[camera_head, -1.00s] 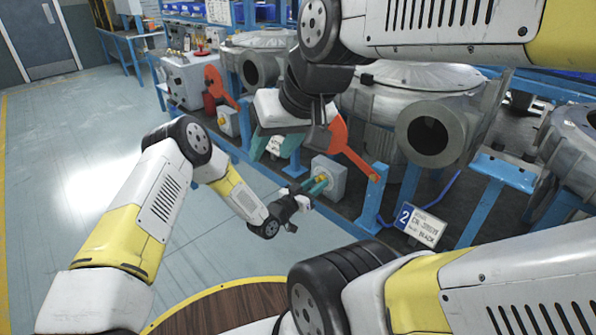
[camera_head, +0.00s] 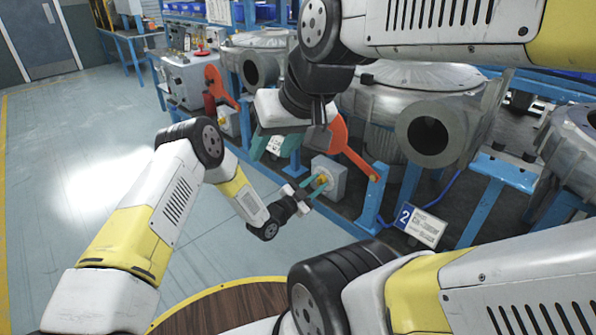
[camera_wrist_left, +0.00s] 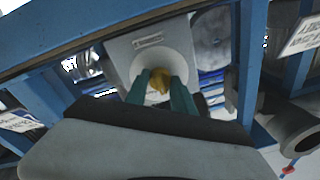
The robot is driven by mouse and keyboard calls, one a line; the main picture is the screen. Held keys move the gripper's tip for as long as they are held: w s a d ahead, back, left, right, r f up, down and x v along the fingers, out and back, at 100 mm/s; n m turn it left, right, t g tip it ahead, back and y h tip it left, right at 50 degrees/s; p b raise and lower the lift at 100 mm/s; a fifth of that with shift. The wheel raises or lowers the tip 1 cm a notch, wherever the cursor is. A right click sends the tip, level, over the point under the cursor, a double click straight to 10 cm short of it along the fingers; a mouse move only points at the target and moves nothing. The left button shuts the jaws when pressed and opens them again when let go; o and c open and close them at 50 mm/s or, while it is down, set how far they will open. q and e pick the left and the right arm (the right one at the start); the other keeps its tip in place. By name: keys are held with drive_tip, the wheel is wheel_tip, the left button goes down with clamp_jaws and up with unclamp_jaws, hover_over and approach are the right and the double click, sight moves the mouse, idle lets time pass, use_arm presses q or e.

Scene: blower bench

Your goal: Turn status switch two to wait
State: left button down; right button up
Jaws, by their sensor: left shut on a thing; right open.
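The plate's markings are not readable. My right gripper (camera_head: 275,146) is open, up and left of the box, in front of the bench.
A blue sign with 2 and a white label (camera_head: 421,225) stands right of the switch. An orange lever (camera_head: 350,152) is just above the box. A large grey blower (camera_head: 428,120) is behind. Another switch box (camera_head: 229,122) is further left. The floor at left is clear.

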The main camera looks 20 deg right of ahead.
idle(0.3)
use_arm(q)
drive_tip(key=c, duration=1.1)
unclamp_jaws()
drive_tip(key=v, duration=0.8)
drive_tip(key=shift+w, duration=0.1)
